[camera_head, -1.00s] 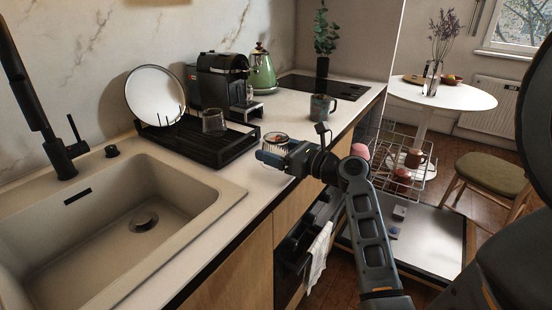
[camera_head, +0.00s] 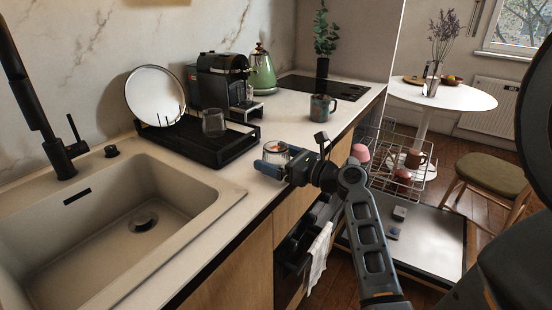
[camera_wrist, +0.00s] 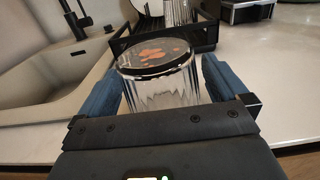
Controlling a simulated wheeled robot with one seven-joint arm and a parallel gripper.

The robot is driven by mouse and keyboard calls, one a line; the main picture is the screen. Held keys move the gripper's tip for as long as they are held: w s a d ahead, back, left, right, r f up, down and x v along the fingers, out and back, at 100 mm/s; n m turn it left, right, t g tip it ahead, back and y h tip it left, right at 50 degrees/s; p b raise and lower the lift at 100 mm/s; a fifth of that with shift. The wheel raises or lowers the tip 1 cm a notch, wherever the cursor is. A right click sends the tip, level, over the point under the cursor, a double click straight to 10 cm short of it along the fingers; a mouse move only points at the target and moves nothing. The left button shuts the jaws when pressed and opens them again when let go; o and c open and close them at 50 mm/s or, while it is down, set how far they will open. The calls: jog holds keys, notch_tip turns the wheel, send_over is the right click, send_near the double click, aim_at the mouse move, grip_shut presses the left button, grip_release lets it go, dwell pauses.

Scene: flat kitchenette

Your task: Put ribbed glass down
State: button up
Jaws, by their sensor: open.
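The clear ribbed glass (camera_head: 276,152) stands on the countertop near its front edge, to the right of the sink. In the wrist view the ribbed glass (camera_wrist: 165,92) is upright between my two blue fingers, with a dark and orange patch showing at its top. My gripper (camera_head: 269,166) is open, with one finger on each side of the glass and close to its wall. In the head view the near finger covers the lower part of the glass. The wrist body hides its base in the wrist view.
A black drying rack (camera_head: 205,150) with a white plate (camera_head: 155,95) and another glass (camera_head: 213,123) is behind and left. A coffee machine (camera_head: 218,82), green kettle (camera_head: 262,72) and mug (camera_head: 321,107) stand farther back. The sink (camera_head: 60,235) is left. An open dishwasher rack (camera_head: 400,165) is right.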

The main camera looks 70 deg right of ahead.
jog(key=v, duration=1.2)
jog(key=shift+b, duration=0.4)
